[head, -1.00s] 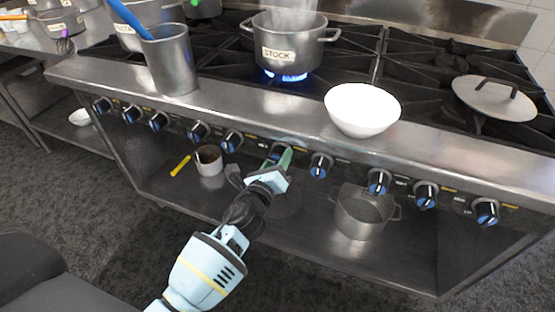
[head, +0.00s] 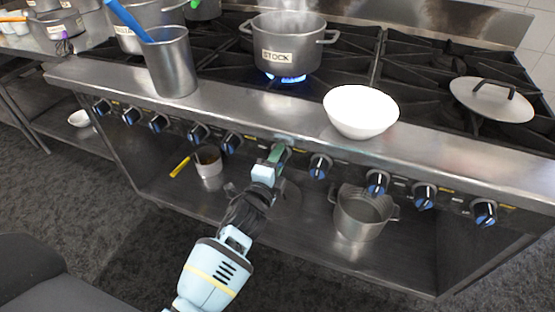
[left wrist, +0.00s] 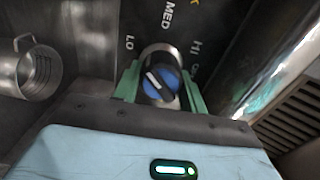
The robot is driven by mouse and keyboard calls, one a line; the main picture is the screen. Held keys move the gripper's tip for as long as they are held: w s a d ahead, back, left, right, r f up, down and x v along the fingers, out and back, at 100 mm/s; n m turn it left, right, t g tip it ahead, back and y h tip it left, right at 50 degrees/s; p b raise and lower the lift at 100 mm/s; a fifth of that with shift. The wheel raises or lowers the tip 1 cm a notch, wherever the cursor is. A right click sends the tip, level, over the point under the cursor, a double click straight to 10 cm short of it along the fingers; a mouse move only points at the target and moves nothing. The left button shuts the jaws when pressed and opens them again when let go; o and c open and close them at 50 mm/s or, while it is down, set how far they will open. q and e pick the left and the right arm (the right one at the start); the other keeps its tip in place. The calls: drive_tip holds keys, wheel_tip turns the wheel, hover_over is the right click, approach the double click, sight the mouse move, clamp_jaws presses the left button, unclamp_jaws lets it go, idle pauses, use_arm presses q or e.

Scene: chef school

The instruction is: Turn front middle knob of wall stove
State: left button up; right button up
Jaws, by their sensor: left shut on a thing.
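The wall stove's front panel carries a row of black knobs with blue faces. The middle knob (left wrist: 160,80) shows in the left wrist view between the green fingers of my left gripper (left wrist: 158,84), with LO, MED and HI marks around it. Its white pointer line is tilted. In the head view my left gripper (head: 277,154) is at the panel below the stock pot, and its fingers and wrist hide most of that knob. The gripper is shut on the knob. My right gripper is not in view.
The stock pot (head: 287,45) stands over a lit blue flame (head: 286,78). A white bowl (head: 361,112) and a metal container (head: 171,65) stand on the stove's front ledge. Neighbouring knobs (head: 320,166) flank my gripper. A pot (head: 362,214) sits on the shelf below.

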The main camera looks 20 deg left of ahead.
use_arm(q)
drive_tip(key=shift+n+p, duration=0.35)
drive_tip(key=shift+n, duration=1.85)
drive_tip(key=o, duration=1)
drive_tip(key=shift+c, duration=0.2)
drive_tip(key=s, duration=0.8)
drive_tip(key=shift+a, duration=0.15)
